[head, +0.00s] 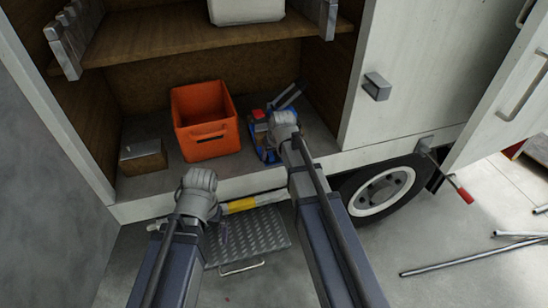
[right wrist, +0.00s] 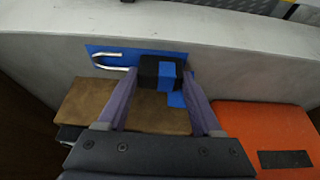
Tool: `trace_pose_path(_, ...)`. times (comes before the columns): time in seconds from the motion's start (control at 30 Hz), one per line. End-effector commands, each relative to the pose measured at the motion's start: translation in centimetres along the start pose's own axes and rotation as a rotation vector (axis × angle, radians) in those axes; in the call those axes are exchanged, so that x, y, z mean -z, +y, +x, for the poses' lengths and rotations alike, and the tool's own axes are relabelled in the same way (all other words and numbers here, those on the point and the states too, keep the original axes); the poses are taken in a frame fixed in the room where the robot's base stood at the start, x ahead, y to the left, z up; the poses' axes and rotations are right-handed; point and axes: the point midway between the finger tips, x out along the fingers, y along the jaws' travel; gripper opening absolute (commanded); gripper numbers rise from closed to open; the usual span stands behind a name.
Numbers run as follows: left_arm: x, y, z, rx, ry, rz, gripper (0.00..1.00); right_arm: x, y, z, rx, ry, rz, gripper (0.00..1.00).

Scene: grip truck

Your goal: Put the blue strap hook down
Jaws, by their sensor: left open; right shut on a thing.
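The blue strap hook (right wrist: 130,52) shows in the right wrist view as a flat blue strap with a bent silver hook at its left end and a black block with a blue band. My right gripper (right wrist: 160,85) is shut on the black block. In the head view my right gripper (head: 284,122) is low inside the truck compartment, right of the orange crate, with blue parts (head: 266,153) showing around it. It partly hides them, and I cannot tell whether the strap hook touches the floor. My left gripper (head: 199,183) is open in front of the compartment sill.
The orange crate (head: 206,144) stands on the compartment floor (head: 170,183), with a small brown box (head: 143,157) to its left. A wooden shelf (head: 180,38) with a white container (head: 246,10) is above. A step plate (head: 248,242) is below; a wheel (head: 382,190) is right.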

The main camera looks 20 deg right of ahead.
Motion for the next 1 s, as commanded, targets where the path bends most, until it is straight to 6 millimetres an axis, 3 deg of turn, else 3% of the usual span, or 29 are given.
trace_pose_path(0.27,0.0,0.0,-0.3,0.000,0.000,0.000,1.00,0.1,0.0,-0.2,0.000,0.000,0.000,0.00)
trace_pose_path(0.47,-0.1,-0.2,-1.7,0.000,0.000,0.000,1.00,0.7,0.0,-1.6,0.000,0.000,0.000,0.00)
trace_pose_path(1.0,-0.6,-0.9,-9.4,0.000,0.000,0.000,1.00,3.6,0.0,-8.7,0.000,0.000,0.000,0.00)
